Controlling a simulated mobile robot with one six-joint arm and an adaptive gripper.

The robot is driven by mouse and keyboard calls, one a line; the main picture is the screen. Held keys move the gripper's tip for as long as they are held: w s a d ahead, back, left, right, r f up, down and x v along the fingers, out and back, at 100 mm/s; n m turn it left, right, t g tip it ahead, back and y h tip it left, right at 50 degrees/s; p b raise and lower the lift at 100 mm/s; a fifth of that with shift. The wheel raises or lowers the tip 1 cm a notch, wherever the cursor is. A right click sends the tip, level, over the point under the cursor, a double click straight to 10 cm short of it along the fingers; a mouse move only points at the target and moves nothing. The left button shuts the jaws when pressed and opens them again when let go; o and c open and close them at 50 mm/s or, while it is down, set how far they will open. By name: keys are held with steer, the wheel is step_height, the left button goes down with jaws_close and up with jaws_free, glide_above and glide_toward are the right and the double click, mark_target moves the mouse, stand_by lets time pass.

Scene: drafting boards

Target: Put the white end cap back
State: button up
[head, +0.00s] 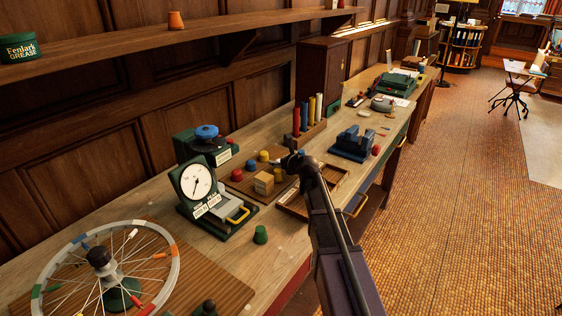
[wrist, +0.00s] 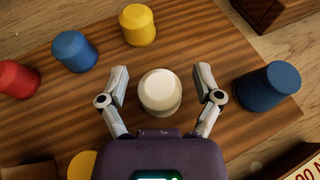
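The white end cap (wrist: 160,90) stands on a striped wooden board (wrist: 125,130) in the wrist view. My gripper (wrist: 161,76) is open around it, one finger to each side, with a visible gap on both sides. On the same board are a red cap (wrist: 17,79), a blue cap (wrist: 74,51) and a yellow cap (wrist: 137,24) to the left, and a larger blue cap (wrist: 268,87) to the right.
A green dial gauge (head: 196,183) stands left of the board. A rack of coloured cylinders (head: 310,118) stands behind, and a blue vise-like block (head: 353,144) to the right. A shallow wooden tray (head: 326,178) lies near my arm. A spoked wheel (head: 105,262) occupies the near left.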

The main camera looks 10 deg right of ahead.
steer(key=shift+r, duration=0.15)
stand_by(0.3)
steer(key=shift+s+r, duration=0.1)
steer(key=shift+s, duration=0.05)
steer(key=p+v, duration=0.5)
steer(key=v, duration=0.6)
steer(key=shift+s+d, duration=0.15)
steer(key=shift+s, duration=0.15)
steer(key=shift+r, duration=0.1)
